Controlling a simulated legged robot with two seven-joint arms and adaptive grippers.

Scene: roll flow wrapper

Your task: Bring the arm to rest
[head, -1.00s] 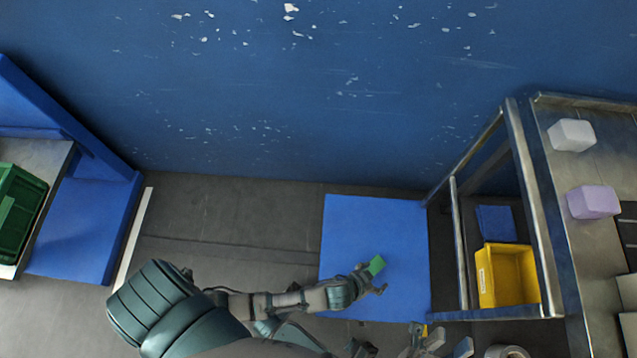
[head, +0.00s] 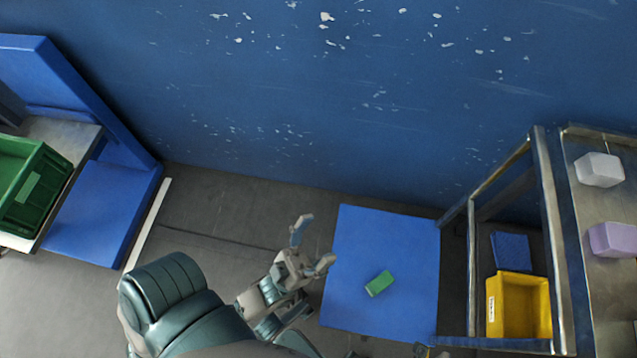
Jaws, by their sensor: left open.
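My left arm comes in from the lower left of the head view. Its gripper (head: 314,241) is open and empty, with the fingers spread, just left of the blue mat (head: 400,235). A green block (head: 379,283) lies on the mat, apart from the gripper, to its lower right. My right gripper cannot be made out; only a small dark part shows at the bottom edge near the mat.
A metal table with a white block (head: 600,169) and a purple block (head: 613,239) stands at right. A yellow bin (head: 522,306) sits under its frame. A green crate (head: 32,190) is at left. A blue wall (head: 300,90) closes the back.

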